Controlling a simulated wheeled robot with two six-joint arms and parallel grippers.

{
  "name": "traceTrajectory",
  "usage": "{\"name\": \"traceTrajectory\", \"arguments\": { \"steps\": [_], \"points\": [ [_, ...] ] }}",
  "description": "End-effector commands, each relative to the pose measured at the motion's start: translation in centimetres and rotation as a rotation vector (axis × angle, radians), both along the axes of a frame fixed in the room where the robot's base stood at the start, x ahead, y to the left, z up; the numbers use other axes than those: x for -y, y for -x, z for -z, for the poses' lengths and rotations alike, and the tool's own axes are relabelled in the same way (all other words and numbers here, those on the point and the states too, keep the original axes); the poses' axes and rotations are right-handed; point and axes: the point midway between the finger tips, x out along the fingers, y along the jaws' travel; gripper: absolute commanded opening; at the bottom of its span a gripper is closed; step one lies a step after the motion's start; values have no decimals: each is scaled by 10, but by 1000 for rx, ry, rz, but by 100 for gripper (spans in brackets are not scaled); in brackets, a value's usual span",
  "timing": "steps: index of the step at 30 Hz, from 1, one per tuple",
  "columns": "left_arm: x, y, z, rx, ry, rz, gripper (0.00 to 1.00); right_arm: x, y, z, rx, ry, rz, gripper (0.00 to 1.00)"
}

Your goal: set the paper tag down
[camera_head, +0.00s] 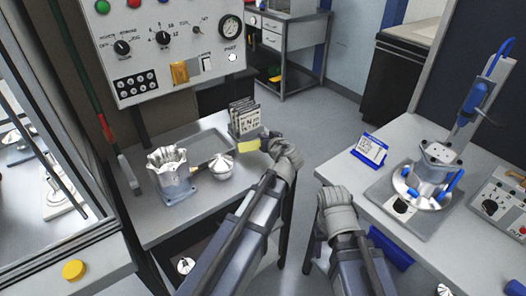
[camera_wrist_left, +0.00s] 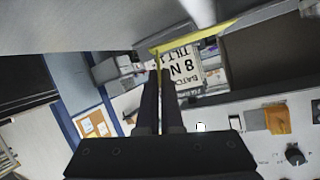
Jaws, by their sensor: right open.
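The paper tag (camera_head: 249,146) is a small yellow piece at the tip of my left gripper (camera_head: 266,143), above the right side of the left bench. In the left wrist view the yellow tag (camera_wrist_left: 195,36) shows nearly edge-on, with a strip between the close-set dark fingers of my left gripper (camera_wrist_left: 157,68), which is shut on it. Behind it stands a rack of printed cards (camera_head: 243,116); its lettering (camera_wrist_left: 183,70) shows upside down in the left wrist view. My right gripper (camera_head: 334,196) is open and empty in front of the right table; its fingertips are hard to make out.
On the left bench (camera_head: 160,228) stand a fluted metal housing (camera_head: 172,176), a domed metal part (camera_head: 220,167) and a shallow grey tray (camera_head: 196,147). A control panel (camera_head: 170,50) rises behind. The right table holds a blue-edged sign (camera_head: 371,149) and a clamped fixture (camera_head: 432,170).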

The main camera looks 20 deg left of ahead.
Motion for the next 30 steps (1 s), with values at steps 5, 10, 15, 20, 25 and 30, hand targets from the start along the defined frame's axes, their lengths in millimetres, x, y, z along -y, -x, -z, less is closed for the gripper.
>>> {"name": "traceTrajectory", "arguments": {
  "steps": [5, 10, 15, 20, 25, 30],
  "points": [
    [0, 0, 8, 0, 0, 0, 0, 0, 0, 8, 0, 0, 0, 50],
    [0, 0, 29, 0, 0, 0, 0, 0, 0, 29, 0, 0, 0, 50],
    [0, 0, 38, 0, 0, 0, 0, 0, 0, 38, 0, 0, 0, 50],
    [0, 0, 36, 0, 0, 0, 0, 0, 0, 36, 0, 0, 0, 50],
    [0, 0, 40, 0, 0, 0, 0, 0, 0, 40, 0, 0, 0, 50],
    [0, 0, 39, 0, 0, 0, 17, 0, 0, 39, 0, 0, 0, 50]
  ]
}}
